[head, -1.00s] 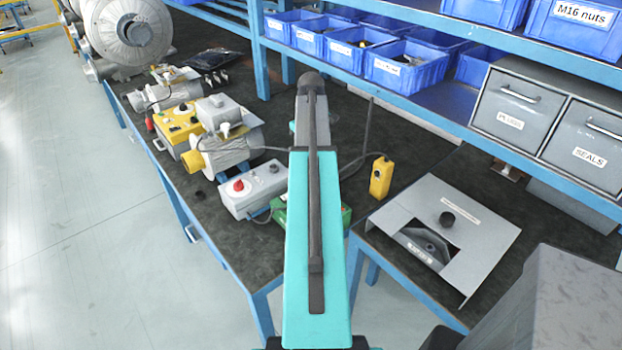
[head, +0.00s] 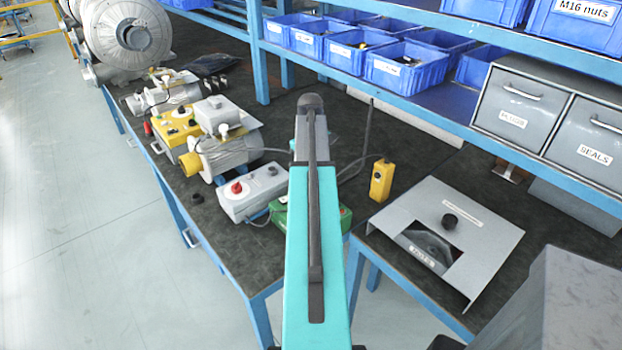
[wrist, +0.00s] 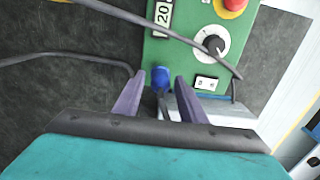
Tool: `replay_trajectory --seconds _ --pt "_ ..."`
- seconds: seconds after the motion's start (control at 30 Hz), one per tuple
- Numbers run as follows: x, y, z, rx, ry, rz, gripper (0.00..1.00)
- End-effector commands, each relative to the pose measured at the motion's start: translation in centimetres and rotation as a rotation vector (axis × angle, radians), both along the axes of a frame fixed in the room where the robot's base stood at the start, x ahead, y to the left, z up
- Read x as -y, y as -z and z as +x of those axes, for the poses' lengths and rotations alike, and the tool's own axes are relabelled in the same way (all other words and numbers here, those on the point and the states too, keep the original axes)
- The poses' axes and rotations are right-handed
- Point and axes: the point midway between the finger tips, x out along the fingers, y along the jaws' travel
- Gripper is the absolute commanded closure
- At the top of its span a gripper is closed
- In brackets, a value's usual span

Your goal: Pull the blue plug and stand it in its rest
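The blue plug (wrist: 160,77) shows in the wrist view at the lower edge of a green box (wrist: 185,40). My gripper (wrist: 158,85) has its two purple fingers apart, one on each side of the plug's line. The plug lies between or just beyond the fingertips; I cannot tell if they touch it. The green box also shows in the head view (head: 345,218), partly behind my arm, which hides the gripper and plug there. I cannot make out the plug's rest in either view.
A grey cable (wrist: 110,12) crosses above the fingers in the wrist view. The box carries a red button (wrist: 233,6) and a dial (wrist: 212,41). In the head view, a grey control box (head: 254,192) stands left and a yellow pendant (head: 381,180) right of my arm.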

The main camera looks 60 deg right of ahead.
Motion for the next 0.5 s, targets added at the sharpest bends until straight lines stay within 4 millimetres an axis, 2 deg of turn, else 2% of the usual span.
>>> replay_trajectory --seconds 0.1,0.3,0.5 --pt "-0.01 -0.02 0.03 0.0 0.0 0.0 0.64" --pt "-0.02 -0.03 0.04 0.0 -0.001 0.0 0.98" --pt "0.02 -0.09 0.03 0.0 0.0 -0.001 1.0"
